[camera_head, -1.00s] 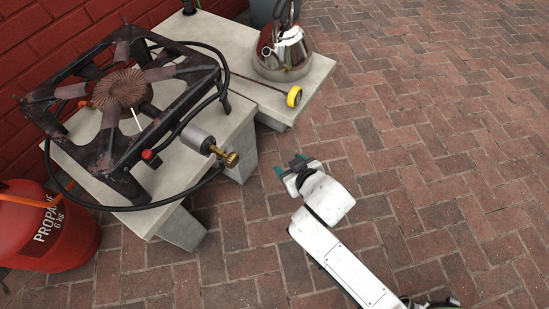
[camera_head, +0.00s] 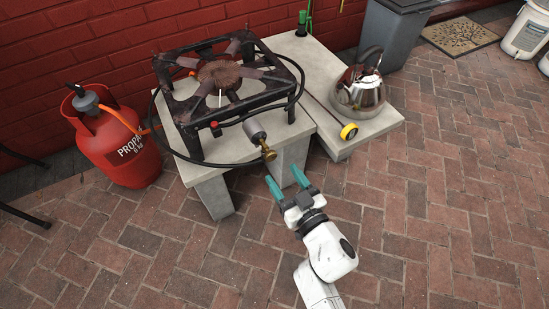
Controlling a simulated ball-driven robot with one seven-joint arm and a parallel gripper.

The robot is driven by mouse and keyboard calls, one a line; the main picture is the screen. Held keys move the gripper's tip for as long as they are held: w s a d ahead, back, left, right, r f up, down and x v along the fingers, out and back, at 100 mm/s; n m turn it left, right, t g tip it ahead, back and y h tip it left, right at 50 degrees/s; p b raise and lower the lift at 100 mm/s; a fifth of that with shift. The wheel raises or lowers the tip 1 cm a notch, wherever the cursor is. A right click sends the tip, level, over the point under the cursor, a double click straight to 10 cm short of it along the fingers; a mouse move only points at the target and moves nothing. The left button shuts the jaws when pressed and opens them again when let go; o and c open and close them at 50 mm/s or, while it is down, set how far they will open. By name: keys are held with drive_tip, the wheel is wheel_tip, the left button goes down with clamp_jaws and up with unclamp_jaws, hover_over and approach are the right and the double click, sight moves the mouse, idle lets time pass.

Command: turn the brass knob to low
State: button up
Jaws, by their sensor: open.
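The brass knob (camera_head: 268,152) sits at the end of a silver cylinder (camera_head: 254,129) on the front right of the black gas burner (camera_head: 182,112). The burner stands on a pale stone bench. My gripper (camera_head: 286,179) is open, with its two teal fingers pointing up toward the knob. The fingertips are just below the knob in the picture and look apart from it. Nothing is between the fingers. The knob's markings are too small to read.
A red propane tank (camera_head: 112,140) stands left of the bench, with a hose to the burner. A steel kettle (camera_head: 358,92) and a long stick with a yellow round end (camera_head: 349,131) are on a lower slab. A grey bin (camera_head: 392,35) stands behind.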

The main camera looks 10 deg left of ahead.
sight(272, 159)
drive_tip(key=b+x, duration=0.2)
drive_tip(key=x, duration=0.5)
drive_tip(key=shift+w+a, duration=0.2)
drive_tip(key=shift+w, duration=0.1)
drive_tip(key=c, duration=1)
